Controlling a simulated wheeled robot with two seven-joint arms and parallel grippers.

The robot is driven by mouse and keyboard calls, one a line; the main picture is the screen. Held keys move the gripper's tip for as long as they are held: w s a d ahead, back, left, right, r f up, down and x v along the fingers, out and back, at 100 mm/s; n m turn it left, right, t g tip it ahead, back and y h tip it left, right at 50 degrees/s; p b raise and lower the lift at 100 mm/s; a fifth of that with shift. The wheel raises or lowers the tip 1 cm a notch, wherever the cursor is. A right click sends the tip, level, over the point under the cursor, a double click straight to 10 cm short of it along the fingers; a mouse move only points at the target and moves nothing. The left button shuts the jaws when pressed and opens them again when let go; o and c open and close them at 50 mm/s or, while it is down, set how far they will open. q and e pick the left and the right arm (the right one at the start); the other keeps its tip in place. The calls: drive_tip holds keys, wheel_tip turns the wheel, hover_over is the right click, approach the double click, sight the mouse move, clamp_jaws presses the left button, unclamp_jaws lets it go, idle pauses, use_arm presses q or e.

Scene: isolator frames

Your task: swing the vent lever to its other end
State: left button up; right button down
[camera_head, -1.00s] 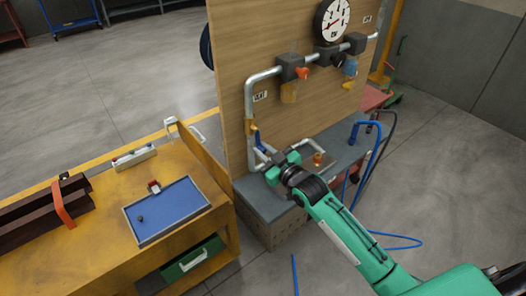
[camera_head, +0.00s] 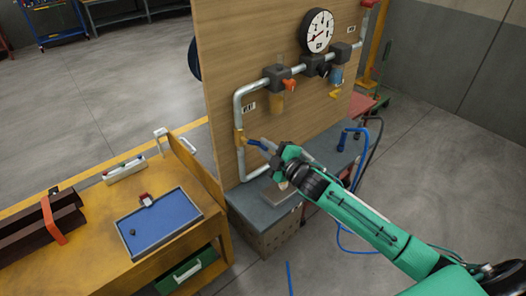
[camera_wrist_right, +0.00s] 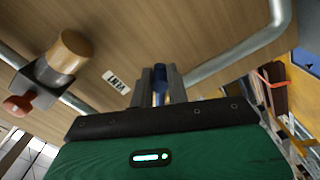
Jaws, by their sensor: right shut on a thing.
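The vent lever (camera_head: 257,143) has a blue handle on a brass-coloured valve (camera_head: 239,137), low on the left pipe of the wooden panel. The handle points right from the valve, tilted slightly down. My right gripper (camera_head: 271,149) is shut on the handle's outer end. In the right wrist view the blue handle (camera_wrist_right: 159,84) sits between the two fingers of the right gripper (camera_wrist_right: 160,88). The valve is not clearly seen there. My left gripper is not in view.
The wooden panel (camera_head: 222,60) carries a gauge (camera_head: 317,31), an orange-handled valve (camera_head: 289,84) and pipework close to the gripper. A grey bench (camera_head: 251,207) stands below. An orange table with a blue tray (camera_head: 158,224) is at left.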

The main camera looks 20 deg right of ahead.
drive_tip(key=shift+w+d+r+n+p, duration=0.15)
drive_tip(key=shift+r+n+p, duration=0.35)
drive_tip(key=shift+n, duration=0.75)
drive_tip(key=shift+s+d+r+n+p, duration=0.1)
drive_tip(key=shift+d+r+n+p, duration=0.15)
drive_tip(key=shift+r+n, duration=0.7)
drive_tip(key=shift+w+d+r+n+p, duration=0.1)
drive_tip(key=shift+r+n+p, duration=0.3)
drive_tip(key=shift+n, duration=1.1)
drive_tip(key=c, duration=1.4)
unclamp_jaws()
drive_tip(key=shift+r, duration=0.1)
drive_tip(key=shift+o, duration=0.2)
drive_tip(key=b+v, duration=0.5)
drive_tip(key=v, duration=0.8)
drive_tip(key=shift+s, duration=0.35)
